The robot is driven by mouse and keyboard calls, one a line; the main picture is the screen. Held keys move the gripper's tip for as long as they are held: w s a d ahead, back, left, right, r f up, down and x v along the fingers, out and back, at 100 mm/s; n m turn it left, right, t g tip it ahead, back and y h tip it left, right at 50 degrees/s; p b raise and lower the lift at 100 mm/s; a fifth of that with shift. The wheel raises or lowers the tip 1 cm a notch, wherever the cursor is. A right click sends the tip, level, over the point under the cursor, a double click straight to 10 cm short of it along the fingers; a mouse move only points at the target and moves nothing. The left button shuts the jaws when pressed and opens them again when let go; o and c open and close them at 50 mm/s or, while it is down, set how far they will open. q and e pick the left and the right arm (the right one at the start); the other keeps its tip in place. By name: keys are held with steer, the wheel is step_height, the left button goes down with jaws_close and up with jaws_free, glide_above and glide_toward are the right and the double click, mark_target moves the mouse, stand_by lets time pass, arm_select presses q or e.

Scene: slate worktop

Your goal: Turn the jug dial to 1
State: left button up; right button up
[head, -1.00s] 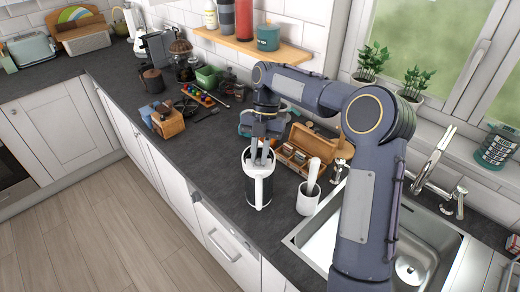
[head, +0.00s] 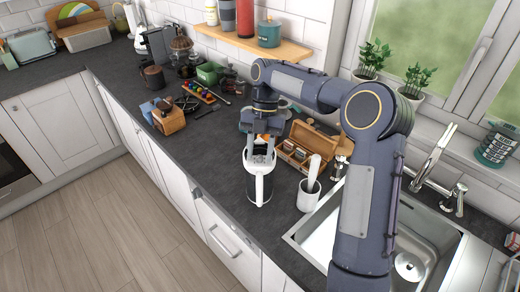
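The jug (head: 250,188), dark-bodied with a white rim and white handle, stands upright on the slate worktop near its front edge. My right gripper (head: 260,155) points down over the jug's top from behind. Its two fingers are spread apart, with the jug's grey top showing between and below them. The dial and its markings are too small to read, so I cannot tell its setting. I cannot tell whether the fingertips touch the jug. My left gripper is not in view.
A white pot with a pestle (head: 308,196) stands just right of the jug, with a wooden box (head: 297,155) behind it. The sink (head: 410,235) lies further right. The worktop left of the jug is clear.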

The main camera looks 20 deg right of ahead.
steer(key=v, duration=0.8)
steer(key=shift+f, duration=0.1)
stand_by(0.4)
